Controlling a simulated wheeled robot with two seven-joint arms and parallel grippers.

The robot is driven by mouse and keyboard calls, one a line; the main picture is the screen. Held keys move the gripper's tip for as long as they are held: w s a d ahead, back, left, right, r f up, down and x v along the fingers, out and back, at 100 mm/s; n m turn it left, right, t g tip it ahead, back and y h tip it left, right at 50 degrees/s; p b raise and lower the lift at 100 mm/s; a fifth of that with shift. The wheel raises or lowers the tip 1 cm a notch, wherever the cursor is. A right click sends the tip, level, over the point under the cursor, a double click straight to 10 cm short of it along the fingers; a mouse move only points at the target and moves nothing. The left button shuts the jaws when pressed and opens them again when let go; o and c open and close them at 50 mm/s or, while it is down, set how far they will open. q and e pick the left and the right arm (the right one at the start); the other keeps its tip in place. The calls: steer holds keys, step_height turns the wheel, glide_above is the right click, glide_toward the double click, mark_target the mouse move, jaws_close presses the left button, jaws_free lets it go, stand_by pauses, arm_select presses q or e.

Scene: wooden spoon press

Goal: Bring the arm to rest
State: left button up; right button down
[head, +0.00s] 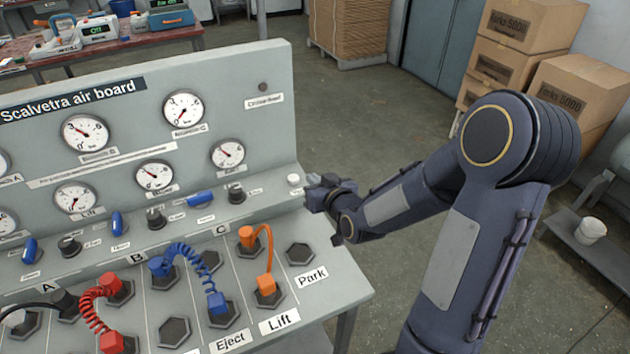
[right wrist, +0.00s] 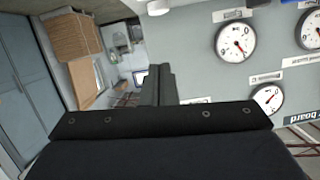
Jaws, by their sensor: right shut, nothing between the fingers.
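My right arm reaches in from the lower right in the head view. Its gripper (head: 316,194) is at the right end of the grey air board (head: 268,138), close to a small white button (head: 293,180). I cannot tell whether it touches the button. In the right wrist view the dark fingers (right wrist: 158,86) are together with nothing between them. A white rounded part, probably the button (right wrist: 158,7), shows at the top edge there. My left gripper is not in view.
Orange (head: 267,284), blue (head: 217,303) and red (head: 110,341) hoses are plugged into the board's lower deck. The Park socket (head: 299,253) is empty. Cardboard boxes (head: 525,25) stand at the back right. A low cart with a white cup (head: 590,231) is at right.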

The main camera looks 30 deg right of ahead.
steer(key=s+a+r+g+y, duration=0.1)
steer(key=s+a+g, duration=0.2)
steer(key=s, duration=0.6)
steer(key=s+a+r+g+y, duration=0.2)
steer(key=s+a+g, duration=0.1)
steer(key=s, duration=0.6)
steer(key=s+a+r+g+y, duration=0.1)
steer(key=s+a+g, duration=0.2)
steer(key=s, duration=0.7)
steer(key=shift+r, duration=0.25)
